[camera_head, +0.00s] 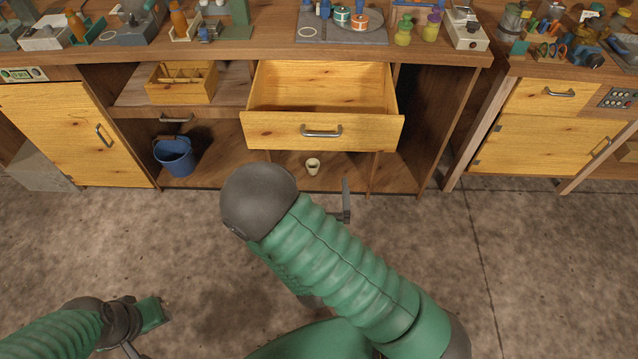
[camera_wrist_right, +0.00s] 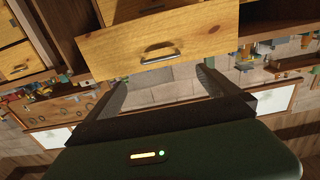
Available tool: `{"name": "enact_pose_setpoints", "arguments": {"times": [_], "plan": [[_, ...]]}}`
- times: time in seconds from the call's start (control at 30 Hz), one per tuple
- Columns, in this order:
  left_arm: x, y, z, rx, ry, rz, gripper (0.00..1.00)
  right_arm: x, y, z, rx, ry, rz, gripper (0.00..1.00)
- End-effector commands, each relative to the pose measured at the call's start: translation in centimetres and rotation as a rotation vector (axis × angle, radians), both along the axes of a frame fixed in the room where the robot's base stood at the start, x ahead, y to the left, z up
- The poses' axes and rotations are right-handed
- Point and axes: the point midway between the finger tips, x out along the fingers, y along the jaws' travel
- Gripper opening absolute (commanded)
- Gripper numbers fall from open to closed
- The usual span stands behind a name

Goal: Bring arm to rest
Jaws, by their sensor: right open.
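My right arm (camera_head: 345,265) reaches up from the lower right across the middle of the head view. Its elbow-like dark joint hides most of my right gripper; one dark finger (camera_head: 346,200) shows below the open drawer. In the right wrist view my right gripper (camera_wrist_right: 162,82) has its two fingers wide apart with nothing between them. The wooden drawer front (camera_wrist_right: 160,45) and its metal handle (camera_wrist_right: 160,52) lie beyond the fingertips, apart from them as far as I can tell. My left gripper (camera_head: 140,325) is low at the left above the floor; its jaws do not show clearly.
The drawer (camera_head: 280,130) is pulled out and looks empty. A blue bucket (camera_head: 175,157) and a small white cup (camera_head: 312,166) stand on the lower shelf. The cluttered worktop (camera_head: 260,45) is above. The concrete floor (camera_head: 540,250) is clear at the right.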

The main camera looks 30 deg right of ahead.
Motion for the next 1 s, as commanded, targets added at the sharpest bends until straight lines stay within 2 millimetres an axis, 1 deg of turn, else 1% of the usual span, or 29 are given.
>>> {"name": "enact_pose_setpoints", "arguments": {"times": [0.27, 0.37, 0.47, 0.5, 0.57, 0.6, 0.67, 0.7, 0.77, 0.87, 0.97, 1.0], "plan": [[0.0, 0.0, 0.0, 0.000, 0.000, 0.000, 0.36, 0.2, -0.1, -0.2, 0.021, 0.013, -0.002, 1.00], [0.0, 0.0, 0.0, 0.000, 0.000, 0.000, 0.36, 1.1, -0.1, -1.8, 0.128, 0.100, -0.002, 1.00], [0.0, 0.0, 0.0, 0.000, 0.000, 0.000, 0.36, 2.3, 1.3, -4.3, 0.305, 0.277, 0.040, 1.00], [0.0, 0.0, 0.0, 0.000, 0.000, 0.000, 0.36, 2.5, 2.3, -5.1, 0.372, 0.364, 0.076, 1.00], [0.0, 0.0, 0.0, 0.000, 0.000, 0.000, 0.36, 2.3, 3.9, -5.8, 0.448, 0.497, 0.143, 1.00], [0.0, 0.0, 0.0, 0.000, 0.000, 0.000, 0.36, 1.7, 5.0, -5.9, 0.482, 0.583, 0.190, 1.00], [0.0, 0.0, 0.0, 0.000, 0.000, 0.000, 0.36, 0.6, 6.2, -5.8, 0.505, 0.704, 0.258, 1.00], [0.0, 0.0, 0.0, 0.000, 0.000, 0.000, 0.36, -0.3, 6.7, -5.6, 0.509, 0.778, 0.299, 1.00], [0.0, 0.0, 0.0, 0.000, 0.000, 0.000, 0.36, -1.8, 7.1, -5.2, 0.502, 0.881, 0.349, 1.00], [0.0, 0.0, 0.0, 0.000, 0.000, 0.000, 0.36, -4.6, 6.9, -4.2, 0.468, 1.032, 0.412, 1.00], [0.0, 0.0, 0.0, 0.000, 0.000, 0.000, 0.36, -7.6, 5.8, -3.1, 0.416, 1.173, 0.449, 1.00], [0.0, 0.0, 0.0, 0.000, 0.000, 0.000, 0.36, -8.8, 5.2, -2.6, 0.393, 1.227, 0.456, 1.00]]}}
